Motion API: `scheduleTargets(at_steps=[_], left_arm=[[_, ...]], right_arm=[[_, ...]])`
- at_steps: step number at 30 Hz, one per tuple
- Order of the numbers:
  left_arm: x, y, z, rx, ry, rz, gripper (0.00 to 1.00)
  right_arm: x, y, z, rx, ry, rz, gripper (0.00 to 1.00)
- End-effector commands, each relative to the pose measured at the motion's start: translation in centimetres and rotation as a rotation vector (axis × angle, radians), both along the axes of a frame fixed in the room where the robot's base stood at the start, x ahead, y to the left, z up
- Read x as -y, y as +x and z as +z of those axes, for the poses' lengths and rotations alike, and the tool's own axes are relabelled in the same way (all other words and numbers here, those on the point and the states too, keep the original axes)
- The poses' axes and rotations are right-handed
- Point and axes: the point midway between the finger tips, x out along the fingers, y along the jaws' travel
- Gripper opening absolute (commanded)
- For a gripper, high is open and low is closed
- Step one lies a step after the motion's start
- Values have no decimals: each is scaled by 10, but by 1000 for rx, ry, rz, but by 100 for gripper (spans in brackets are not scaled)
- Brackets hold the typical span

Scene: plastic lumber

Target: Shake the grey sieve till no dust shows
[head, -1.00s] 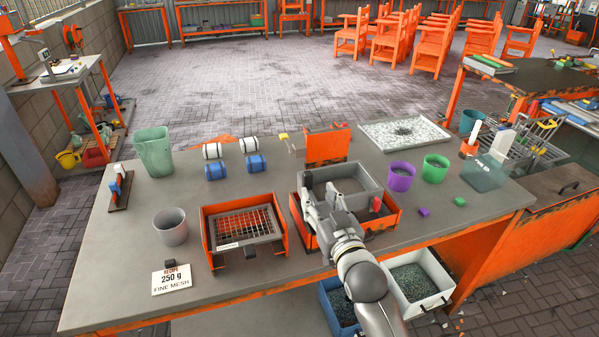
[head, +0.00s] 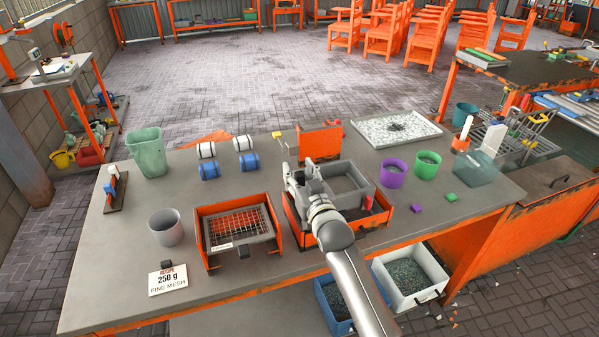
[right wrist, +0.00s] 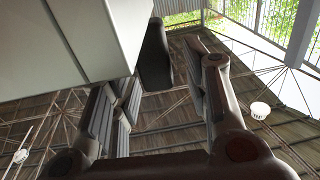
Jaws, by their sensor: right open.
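A grey open box (head: 347,184), seemingly the sieve, sits in an orange tray (head: 373,218) at the middle of the table. Its inside looks plain grey; I cannot tell whether dust shows. My right gripper (head: 300,178) is at the box's left side. In the right wrist view, the right gripper (right wrist: 165,85) is open, with a dark tab (right wrist: 154,55) on the light grey box wall (right wrist: 60,45) between its fingers but not clamped. A second frame with a mesh (head: 238,228) sits in an orange holder (head: 275,217) to the left. My left gripper is out of view.
Purple (head: 393,173) and green (head: 427,165) cups and a speckled tray (head: 370,132) are right. Filled bins (head: 411,278) are below the front edge.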

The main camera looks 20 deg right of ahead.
Motion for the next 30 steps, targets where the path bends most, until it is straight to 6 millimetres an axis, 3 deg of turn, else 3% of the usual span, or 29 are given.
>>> scheduleTargets(at_steps=[6,17,25,30], left_arm=[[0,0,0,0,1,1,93],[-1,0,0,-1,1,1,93],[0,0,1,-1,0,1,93],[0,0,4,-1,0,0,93]], right_arm=[[0,0,0,1,0,0,43],[0,0,0,0,0,0,0],[3,0,0,0,-2,-1,0],[26,1,0,-1,-5,-2,0]])
